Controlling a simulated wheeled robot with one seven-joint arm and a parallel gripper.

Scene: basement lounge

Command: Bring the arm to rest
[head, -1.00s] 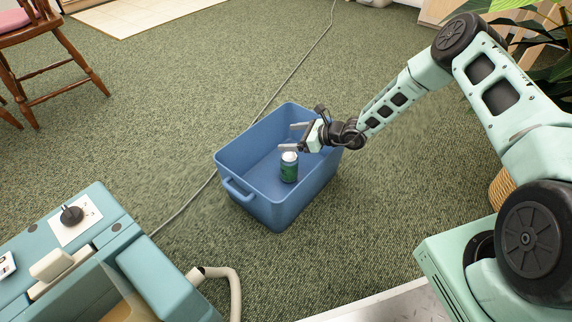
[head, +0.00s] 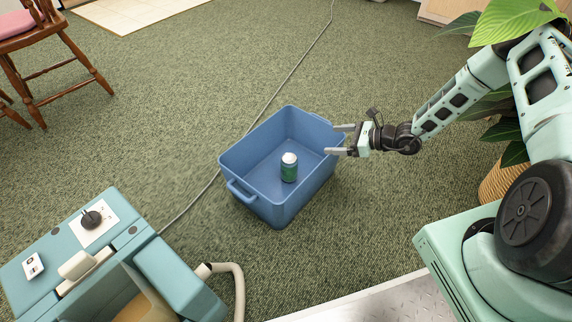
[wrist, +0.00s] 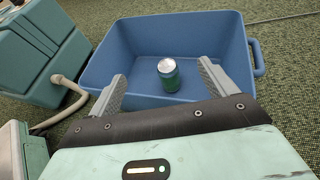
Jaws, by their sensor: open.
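My gripper (head: 341,140) is open and empty in the head view, at the right rim of the blue bin, with its fingers pointing left. In the wrist view my gripper (wrist: 160,88) shows two spread grey fingers with nothing held between them. The blue bin (head: 262,205) stands on the carpet, and it also shows in the wrist view (wrist: 120,40). A green can with a pale top (head: 289,170) stands upright inside the bin, apart from my fingers. The can also shows in the wrist view (wrist: 168,75).
A teal machine (head: 150,262) with a pale hose (head: 238,285) stands at the lower left. A grey cable (head: 290,75) runs across the carpet behind the bin. A wooden chair (head: 45,60) is at the upper left. A leafy plant (head: 515,20) is close to my arm at right.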

